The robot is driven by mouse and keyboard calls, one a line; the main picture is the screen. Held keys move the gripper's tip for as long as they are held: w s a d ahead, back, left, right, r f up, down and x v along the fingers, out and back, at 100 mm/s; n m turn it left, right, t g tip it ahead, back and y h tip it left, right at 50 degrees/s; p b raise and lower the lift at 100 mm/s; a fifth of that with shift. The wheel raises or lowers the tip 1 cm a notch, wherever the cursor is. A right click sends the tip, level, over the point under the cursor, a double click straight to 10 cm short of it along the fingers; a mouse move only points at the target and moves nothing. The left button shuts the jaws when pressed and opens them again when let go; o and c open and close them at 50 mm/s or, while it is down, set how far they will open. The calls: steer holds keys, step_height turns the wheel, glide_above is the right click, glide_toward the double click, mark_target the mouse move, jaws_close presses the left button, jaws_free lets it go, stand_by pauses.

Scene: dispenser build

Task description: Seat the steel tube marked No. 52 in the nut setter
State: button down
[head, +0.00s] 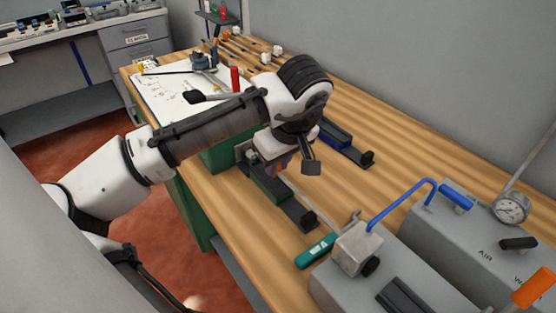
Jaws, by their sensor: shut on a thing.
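My gripper (277,167) points down low over the left part of a dark green bench fixture (268,189) near the table's front edge. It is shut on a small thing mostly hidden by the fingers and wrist. I take this to be the steel tube, but no number can be read. A similar blue fixture (337,137) stands behind it to the right, partly behind my wrist. No label shows which fixture is the nut setter. Whether the held thing touches the green fixture cannot be told.
A green-handled tool (315,251) lies before a grey box with a blue lever (405,200). A grey air unit with a gauge (510,208) stands at right. A paper sheet (165,95), a red cylinder (235,79) and small tools are at back left.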

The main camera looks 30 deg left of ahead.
steer(key=shift+f+b, duration=0.4)
steer(key=shift+f, duration=0.25)
steer(key=shift+f+b, duration=0.4)
steer(key=shift+f, duration=0.25)
stand_by(0.5)
steer(key=shift+w+a, duration=0.1)
steer(key=shift+a, duration=0.2)
steer(key=shift+w+a, duration=0.3)
steer(key=shift+a, duration=0.5)
steer(key=shift+w+a, duration=0.25)
steer(key=shift+a, duration=0.5)
steer(key=c, duration=0.9)
jaws_free()
steer(key=shift+r+p, duration=3)
steer(key=shift+r, duration=0.55)
